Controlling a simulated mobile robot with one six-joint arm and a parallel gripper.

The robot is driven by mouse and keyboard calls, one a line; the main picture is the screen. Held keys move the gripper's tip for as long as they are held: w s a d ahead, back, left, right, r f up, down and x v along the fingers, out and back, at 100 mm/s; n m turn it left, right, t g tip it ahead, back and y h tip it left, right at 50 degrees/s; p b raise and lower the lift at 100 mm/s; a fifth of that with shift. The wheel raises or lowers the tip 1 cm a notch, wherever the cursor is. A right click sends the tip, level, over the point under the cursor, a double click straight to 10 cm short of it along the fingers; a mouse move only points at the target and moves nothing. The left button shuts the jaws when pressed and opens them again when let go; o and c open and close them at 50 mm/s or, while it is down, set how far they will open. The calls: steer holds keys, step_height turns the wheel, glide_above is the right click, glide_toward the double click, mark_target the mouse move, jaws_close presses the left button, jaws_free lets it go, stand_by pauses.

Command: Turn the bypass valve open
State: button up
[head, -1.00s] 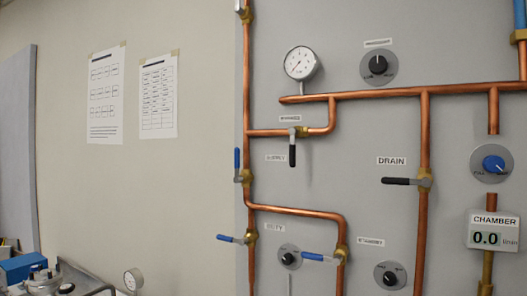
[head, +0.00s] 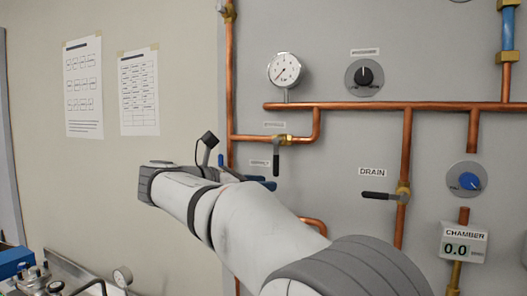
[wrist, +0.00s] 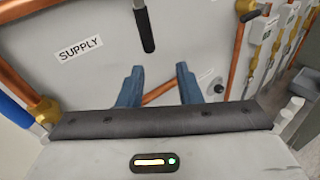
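A valve (head: 283,139) with a black lever (head: 276,160) sits on the short horizontal copper branch below the gauge. Its lever points straight down, across the pipe; the small label (head: 274,124) above it is too blurred to read. In the wrist view the lever (wrist: 145,25) hangs in at the top, above the fingers. My gripper (wrist: 158,80) is open and empty, with two blue fingers apart just below the lever's end. In the head view my gripper (head: 262,182) is just below and left of the lever; my arm hides the lower-left pipes.
A SUPPLY label (wrist: 80,47) is left of the lever. A drain valve lever (head: 380,195), a dial (head: 364,77), a gauge (head: 284,70) and a chamber readout (head: 463,248) are on the panel. Copper pipes (head: 231,90) stand out around the lever.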

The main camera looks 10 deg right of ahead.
mark_target(276, 160)
step_height(276, 160, up, 4)
steer(key=a+r+h, duration=0.1)
steer(key=a+h, duration=0.1)
steer(key=shift+n, duration=0.3)
steer(key=x, duration=0.2)
steer(key=p+x, duration=0.1)
steer(key=x, duration=0.4)
steer(key=shift+w+f, duration=0.4)
jaws_close()
